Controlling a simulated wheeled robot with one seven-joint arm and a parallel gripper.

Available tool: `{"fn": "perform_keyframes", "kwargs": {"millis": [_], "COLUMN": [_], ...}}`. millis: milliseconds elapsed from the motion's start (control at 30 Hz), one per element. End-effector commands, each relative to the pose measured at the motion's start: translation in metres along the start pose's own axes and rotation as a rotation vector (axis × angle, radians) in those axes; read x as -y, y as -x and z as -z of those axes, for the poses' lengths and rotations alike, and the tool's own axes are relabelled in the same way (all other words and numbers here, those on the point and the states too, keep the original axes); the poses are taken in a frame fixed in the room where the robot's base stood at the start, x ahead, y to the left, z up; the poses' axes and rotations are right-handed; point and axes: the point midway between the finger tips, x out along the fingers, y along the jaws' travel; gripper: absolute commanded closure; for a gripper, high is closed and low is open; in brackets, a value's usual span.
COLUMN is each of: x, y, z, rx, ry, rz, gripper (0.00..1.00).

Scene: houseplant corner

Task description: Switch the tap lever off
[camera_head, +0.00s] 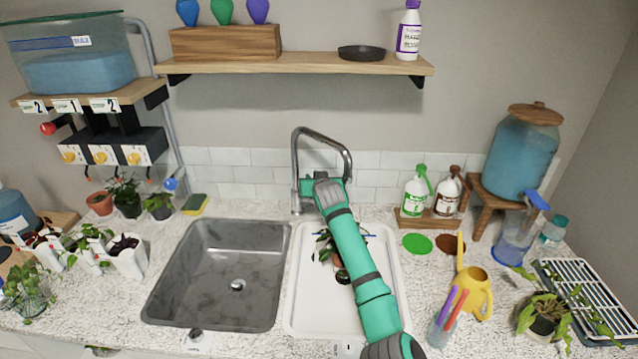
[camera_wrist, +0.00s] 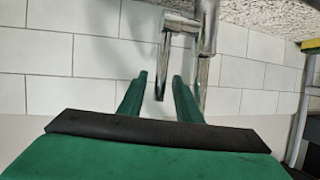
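The chrome tap (camera_head: 296,165) stands behind the sink and the white drainer, with its tall spout curving over to the right. My gripper (camera_head: 318,183) is at the lower part of the tap, and it hides the lever in the head view. In the wrist view, the tap body (camera_wrist: 207,40) is at the top, and the bent metal lever (camera_wrist: 163,62) comes off it. The two green fingers of my gripper (camera_wrist: 159,78) are apart, one on each side of the lever's end. A gap shows on both sides, so the lever does not look gripped.
The grey sink (camera_head: 285,250) is left of my arm, and the white drainer (camera_head: 297,310) lies under it with a small plant (camera_head: 325,245). Spray bottles (camera_head: 416,195) stand to the right. A wooden shelf (camera_head: 300,64) hangs above the tap.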

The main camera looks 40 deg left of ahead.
Motion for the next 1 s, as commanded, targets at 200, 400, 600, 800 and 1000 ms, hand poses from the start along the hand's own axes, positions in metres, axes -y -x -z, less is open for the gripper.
{"fn": "perform_keyframes", "kwargs": {"millis": [200, 400, 600, 800, 1000], "x": [-0.001, 0.000, -0.001, -0.001, -0.001], "y": [0.032, 0.064, 0.088, 0.098, 0.098], "z": [0.000, 0.000, 0.000, 0.000, 0.000], "rx": [-0.002, -0.002, -0.001, 0.000, 0.000], "ry": [-0.002, -0.002, 0.000, 0.000, 0.000], "rz": [0.000, 0.000, -0.002, -0.003, -0.003], "gripper": [0.69, 0.69, 0.69, 0.69, 0.69]}}
